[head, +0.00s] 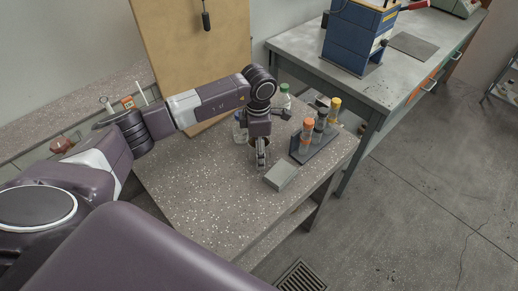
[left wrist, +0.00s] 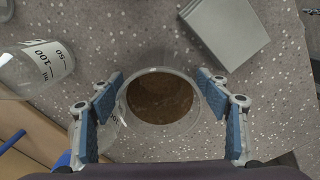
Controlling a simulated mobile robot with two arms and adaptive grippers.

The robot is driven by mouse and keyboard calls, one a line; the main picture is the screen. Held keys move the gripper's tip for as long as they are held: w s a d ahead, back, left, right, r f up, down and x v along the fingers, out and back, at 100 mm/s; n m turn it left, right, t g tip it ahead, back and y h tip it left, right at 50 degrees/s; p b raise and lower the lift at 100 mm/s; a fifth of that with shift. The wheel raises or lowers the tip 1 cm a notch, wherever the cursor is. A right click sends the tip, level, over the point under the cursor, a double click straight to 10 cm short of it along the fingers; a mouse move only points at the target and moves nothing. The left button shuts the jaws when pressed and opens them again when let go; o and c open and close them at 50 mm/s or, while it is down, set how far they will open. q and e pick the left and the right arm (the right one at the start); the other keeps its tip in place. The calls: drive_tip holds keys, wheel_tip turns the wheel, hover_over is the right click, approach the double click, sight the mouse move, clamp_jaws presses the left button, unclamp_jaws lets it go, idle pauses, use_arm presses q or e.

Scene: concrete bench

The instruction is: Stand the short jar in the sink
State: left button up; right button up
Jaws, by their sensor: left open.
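A round glass jar (left wrist: 160,102) with brown contents, which looks like the short jar, stands on the speckled bench in the left wrist view, seen from above. My left gripper (left wrist: 160,80) is open, with one finger on each side of the jar; whether they touch it I cannot tell. In the head view my left gripper (head: 262,160) points down at the bench and mostly hides the jar. I cannot make out a sink in either view. My right gripper is not in view.
A grey block (head: 281,176) lies near the gripper. A dark rack (head: 318,142) holds orange- and yellow-capped tubes. A green-capped bottle (head: 284,97) stands behind. The bench front (head: 220,215) is clear.

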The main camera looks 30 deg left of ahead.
use_arm(q)
drive_tip(key=c, duration=1.4)
drive_tip(key=shift+r, duration=0.1)
drive_tip(key=shift+c, duration=0.6)
drive_tip(key=shift+r, duration=0.1)
